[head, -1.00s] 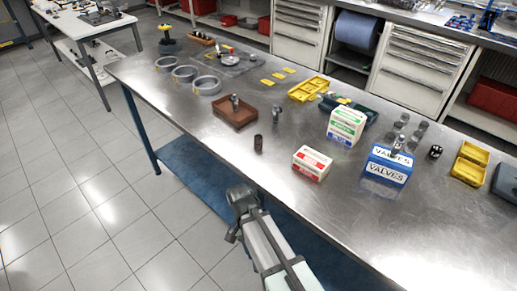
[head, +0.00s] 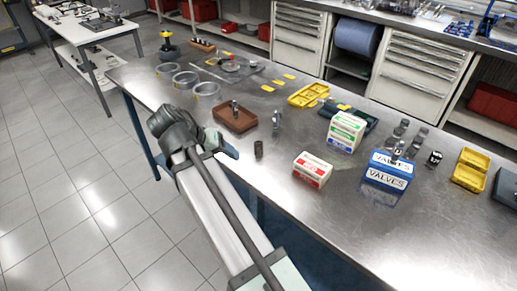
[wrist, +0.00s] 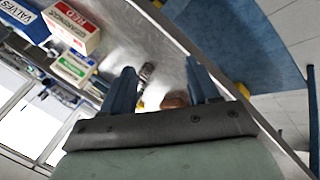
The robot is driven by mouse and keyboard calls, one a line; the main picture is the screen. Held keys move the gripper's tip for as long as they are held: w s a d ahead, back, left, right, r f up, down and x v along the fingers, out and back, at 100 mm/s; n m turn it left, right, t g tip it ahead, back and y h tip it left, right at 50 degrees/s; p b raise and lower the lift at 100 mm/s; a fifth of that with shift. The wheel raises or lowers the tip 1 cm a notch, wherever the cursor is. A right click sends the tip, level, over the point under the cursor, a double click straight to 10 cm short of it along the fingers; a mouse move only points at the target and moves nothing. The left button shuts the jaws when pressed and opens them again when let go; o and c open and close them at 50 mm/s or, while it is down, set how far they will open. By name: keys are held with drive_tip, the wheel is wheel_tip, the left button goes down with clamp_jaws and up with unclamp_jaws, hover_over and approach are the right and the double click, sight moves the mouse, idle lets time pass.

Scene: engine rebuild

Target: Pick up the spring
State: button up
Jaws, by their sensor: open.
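A small dark upright cylinder that looks like the spring (head: 258,149) stands near the front edge of the steel bench, in front of the brown tray. In the wrist view a short dark cylinder, probably the same spring (wrist: 147,72), shows between and beyond my fingers, nearer the left one. My gripper (wrist: 162,84) is open with nothing between its fingertips. In the head view my gripper (head: 229,152) is partly hidden behind my arm, at the bench's front edge just left of the spring and apart from it.
The brown tray (head: 221,124) holds a small metal part; another metal part (head: 277,119) stands beside it. A red-and-white box (head: 313,171), a green-and-white box (head: 345,134) and a blue valves box (head: 387,173) stand to the right. Bare bench (head: 275,185) lies in front.

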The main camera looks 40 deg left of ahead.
wheel_tip(320, 180, up, 4)
drive_tip(key=w, duration=0.2)
drive_tip(key=n+g+y, duration=0.5)
drive_tip(key=n+g, duration=0.2)
drive_tip(key=n, duration=0.1)
approach(258, 149)
drive_tip(key=shift+w+a+x, duration=0.15)
drive_tip(key=shift+w+x, duration=0.05)
drive_tip(key=shift+x, duration=1.5)
drive_tip(key=shift+w+a+x, duration=0.15)
drive_tip(key=shift+w+x, duration=0.05)
drive_tip(key=shift+x, duration=1.5)
drive_tip(key=shift+w+a+x, duration=0.1)
drive_tip(key=shift+w+x, duration=0.1)
drive_tip(key=shift+x, duration=1.5)
drive_tip(key=shift+r, duration=0.15)
drive_tip(key=shift+c, duration=0.2)
drive_tip(key=c, duration=1.1)
